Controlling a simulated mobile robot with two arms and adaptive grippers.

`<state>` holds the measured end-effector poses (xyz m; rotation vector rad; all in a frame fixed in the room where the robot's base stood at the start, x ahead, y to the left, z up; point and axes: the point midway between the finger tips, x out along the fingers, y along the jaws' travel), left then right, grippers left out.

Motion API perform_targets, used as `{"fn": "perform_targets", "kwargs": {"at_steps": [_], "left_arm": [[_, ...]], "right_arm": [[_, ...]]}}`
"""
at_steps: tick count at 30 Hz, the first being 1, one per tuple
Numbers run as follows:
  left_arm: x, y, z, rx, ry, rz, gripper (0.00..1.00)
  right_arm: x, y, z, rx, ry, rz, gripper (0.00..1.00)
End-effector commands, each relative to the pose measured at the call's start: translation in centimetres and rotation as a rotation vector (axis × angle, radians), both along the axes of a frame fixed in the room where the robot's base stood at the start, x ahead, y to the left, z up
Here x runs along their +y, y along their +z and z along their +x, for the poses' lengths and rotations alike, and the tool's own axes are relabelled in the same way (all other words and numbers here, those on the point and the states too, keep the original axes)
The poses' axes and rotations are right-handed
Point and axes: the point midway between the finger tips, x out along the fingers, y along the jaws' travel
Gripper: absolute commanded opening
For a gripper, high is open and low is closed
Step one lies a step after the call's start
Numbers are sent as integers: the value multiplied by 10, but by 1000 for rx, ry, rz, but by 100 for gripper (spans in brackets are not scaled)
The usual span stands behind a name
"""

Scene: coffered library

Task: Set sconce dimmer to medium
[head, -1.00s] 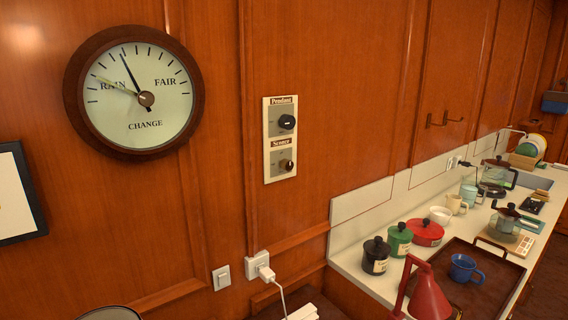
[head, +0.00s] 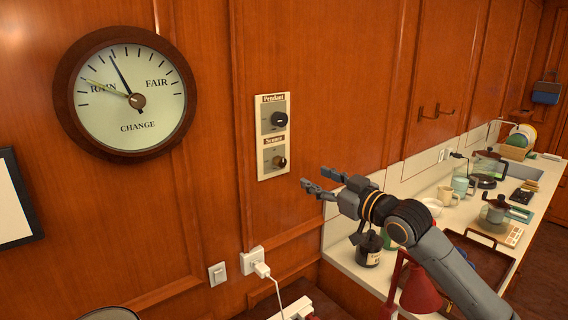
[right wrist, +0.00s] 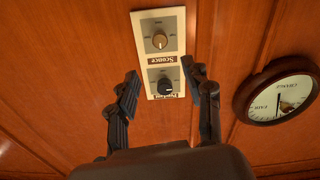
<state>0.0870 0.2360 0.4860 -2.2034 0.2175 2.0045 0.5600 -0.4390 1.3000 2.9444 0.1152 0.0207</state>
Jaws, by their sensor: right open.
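The sconce dimmer (head: 279,162) is a small brass-coloured knob on the lower half of a cream wall panel (head: 261,137), under a label reading Sconce. A black pendant knob (head: 279,119) sits above it. My right gripper (head: 313,179) is open and empty, to the right of and slightly below the sconce knob in the head view. In the right wrist view the panel appears upside down. There the sconce knob (right wrist: 160,40) lies beyond the open fingers (right wrist: 160,78), and the black knob (right wrist: 165,86) shows between them. The fingers do not appear to touch either knob. My left gripper is not in view.
A round barometer (head: 128,92) hangs left of the panel. A switch (head: 218,273) and an outlet with a plugged white cord (head: 252,261) are below. The counter at right holds canisters, mugs and a tray (head: 497,262). A red lamp (head: 421,290) stands in front.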

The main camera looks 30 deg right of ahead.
Motion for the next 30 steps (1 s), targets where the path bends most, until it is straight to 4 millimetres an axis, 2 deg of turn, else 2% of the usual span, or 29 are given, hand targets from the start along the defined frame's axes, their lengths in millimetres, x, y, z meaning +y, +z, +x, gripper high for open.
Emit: {"fn": "perform_targets", "kwargs": {"at_steps": [5, 21, 30], "left_arm": [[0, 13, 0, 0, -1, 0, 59], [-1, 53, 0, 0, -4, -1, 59], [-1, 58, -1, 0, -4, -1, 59]], "right_arm": [[2, 4, 22, 0, 0, 1, 50], [9, 2, 113, 4, -1, 2, 50], [11, -1, 132, 4, 0, -1, 50]]}}
